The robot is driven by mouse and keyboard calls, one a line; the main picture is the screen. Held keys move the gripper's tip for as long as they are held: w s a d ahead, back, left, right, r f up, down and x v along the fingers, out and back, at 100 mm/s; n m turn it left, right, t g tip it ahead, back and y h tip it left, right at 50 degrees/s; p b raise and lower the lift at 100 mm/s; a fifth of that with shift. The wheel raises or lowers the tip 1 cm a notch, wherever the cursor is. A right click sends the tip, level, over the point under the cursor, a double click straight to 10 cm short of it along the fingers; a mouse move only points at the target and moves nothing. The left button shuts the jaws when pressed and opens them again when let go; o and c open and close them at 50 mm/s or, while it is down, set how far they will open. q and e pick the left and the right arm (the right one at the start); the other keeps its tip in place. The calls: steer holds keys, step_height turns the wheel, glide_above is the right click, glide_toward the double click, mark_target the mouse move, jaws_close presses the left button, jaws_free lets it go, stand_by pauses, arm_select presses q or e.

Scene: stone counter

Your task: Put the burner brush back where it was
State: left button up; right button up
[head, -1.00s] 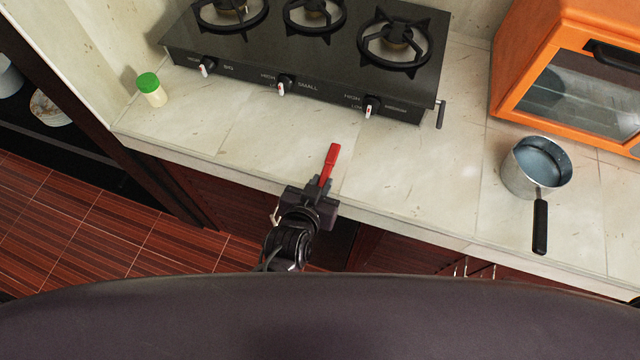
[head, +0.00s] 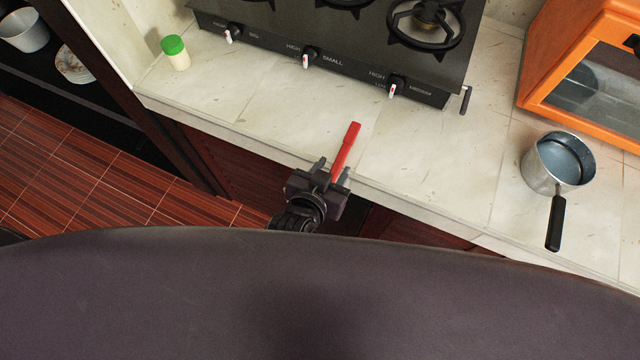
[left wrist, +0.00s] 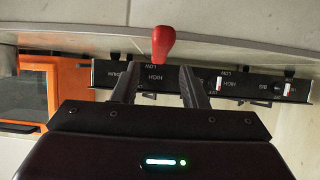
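The burner brush shows as a red handle (head: 346,150) slanting up over the front edge of the stone counter. It also shows in the left wrist view as a red rounded end (left wrist: 163,42). I see no bristles. My left gripper (head: 331,171) is at the counter's front edge, at the handle's lower end. Its two fingers stand apart in the left wrist view (left wrist: 155,72), with the handle between or just beyond them and gaps beside it. I cannot tell whether a finger touches it. My right gripper is in neither view.
A black gas stove (head: 330,55) with knobs stands at the back of the counter (head: 420,160). A green-capped jar (head: 176,54) is to its left. A metal pot (head: 558,165) and an orange oven (head: 560,60) are on the right. The counter in front of the stove is clear.

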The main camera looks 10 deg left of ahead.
arm_select(q)
steer(key=v, duration=0.8)
steer(key=shift+s+b, duration=0.15)
steer(key=shift+b, duration=0.15)
steer(key=shift+r, duration=0.1)
steer(key=s+a+f+g+y, duration=0.1)
steer(key=s+a+f+g, duration=0.1)
steer(key=f, duration=0.8)
steer(key=s+a+f+m+g, duration=0.1)
steer(key=a+f, duration=0.1)
steer(key=f, duration=0.8)
steer(key=s+a+f+g+y, duration=0.1)
steer(key=s+a+f+g, duration=0.15)
steer(key=f, duration=0.65)
steer(key=s+a+f+n+g+y, duration=0.1)
steer(key=s+a+f+g, duration=0.1)
steer(key=s+a+f, duration=0.4)
steer(key=s+a+f+n+g, duration=0.1)
steer(key=s+a+f+g, duration=0.2)
steer(key=s+a+f, duration=0.4)
step_height(320, 180, down, 6)
steer(key=shift+s+r+y, duration=0.15)
steer(key=shift+s+y, duration=0.25)
steer(key=shift+s, duration=0.65)
steer(key=shift+g, duration=0.25)
